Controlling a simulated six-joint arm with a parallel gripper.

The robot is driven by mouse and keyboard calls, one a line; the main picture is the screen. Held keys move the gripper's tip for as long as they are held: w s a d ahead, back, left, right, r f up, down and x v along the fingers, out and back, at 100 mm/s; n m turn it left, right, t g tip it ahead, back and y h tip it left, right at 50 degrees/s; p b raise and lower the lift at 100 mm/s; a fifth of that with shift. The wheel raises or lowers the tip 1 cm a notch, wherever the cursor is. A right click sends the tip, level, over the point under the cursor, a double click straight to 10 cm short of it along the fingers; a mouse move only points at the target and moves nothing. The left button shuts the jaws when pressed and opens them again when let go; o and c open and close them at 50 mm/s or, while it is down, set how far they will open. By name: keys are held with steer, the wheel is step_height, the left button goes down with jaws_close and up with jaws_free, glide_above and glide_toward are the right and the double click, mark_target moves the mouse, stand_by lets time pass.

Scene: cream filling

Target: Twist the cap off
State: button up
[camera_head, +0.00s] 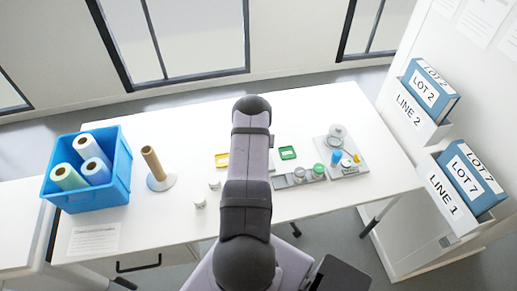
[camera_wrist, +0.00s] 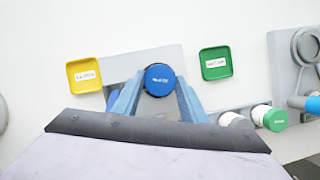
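A round blue cap (camera_wrist: 160,79) with white lettering is at the centre of the wrist view, seen from above. The two blue-grey fingers of my gripper (camera_wrist: 160,92) stand on either side of it, their tips against its edges with no clear gap. The container under the cap is hidden. In the head view my arm covers the gripper and this cap.
A yellow tray (camera_wrist: 85,74) lies left of the cap and a green tray (camera_wrist: 216,63) right. A grey rack (camera_head: 282,181) holds white-capped and green-capped (camera_wrist: 275,119) jars. A grey fixture (camera_head: 350,168) stands right. A blue crate (camera_head: 112,193) with rolls stands far left.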

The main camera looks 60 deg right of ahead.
steer(key=o, duration=0.3)
steer(key=shift+o, duration=0.2)
steer(key=shift+w+f+m+b, duration=0.1)
steer(key=shift+m+b, duration=0.3)
steer(key=shift+b, duration=0.2)
steer(key=shift+w+m+g+h+b, duration=0.1)
steer(key=shift+m+g+h+b, duration=0.45)
steer(key=shift+m+b, duration=1.8)
steer(key=shift+g+y+b, duration=0.25)
steer(key=shift+g+b, duration=0.3)
steer(key=shift+b, duration=0.95)
steer(key=shift+w+m+b, duration=0.1)
steer(key=shift+m+b, duration=0.35)
steer(key=shift+w+m+g+b, duration=0.1)
steer(key=shift+m+g+b, duration=0.7)
steer(key=shift+m+b, duration=0.9)
steer(key=shift+m+y+b, duration=0.3)
steer(key=shift+m+b, duration=0.05)
steer(key=shift+m, duration=0.45)
